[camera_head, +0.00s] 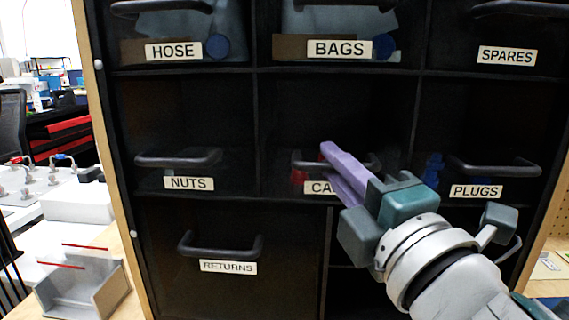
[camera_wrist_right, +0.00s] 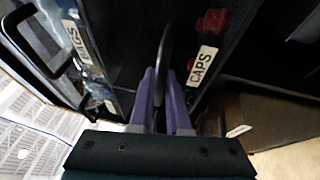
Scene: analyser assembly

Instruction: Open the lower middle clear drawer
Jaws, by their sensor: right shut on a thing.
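The lower middle clear drawer (camera_head: 281,178) bears a CAPS label (camera_head: 318,187), partly covered by my right gripper. Red items show behind its front, also in the wrist view (camera_wrist_right: 212,22). Its dark bar handle (camera_head: 305,165) runs behind my purple fingers, and it also shows in the right wrist view (camera_wrist_right: 163,50). My right gripper (camera_head: 328,152) has a finger on each side of this handle and is shut on it; the wrist view shows the fingers too (camera_wrist_right: 161,78). The drawer looks about level with its neighbours. My left gripper is in neither view.
The NUTS drawer (camera_head: 225,178) is to the left and the PLUGS drawer (camera_head: 450,178) to the right. HOSE, BAGS and SPARES drawers are above. The RETURNS drawer (camera_head: 220,290) is below left, its handle sticking out. A bench with a grey tray (camera_head: 85,290) stands at the far left.

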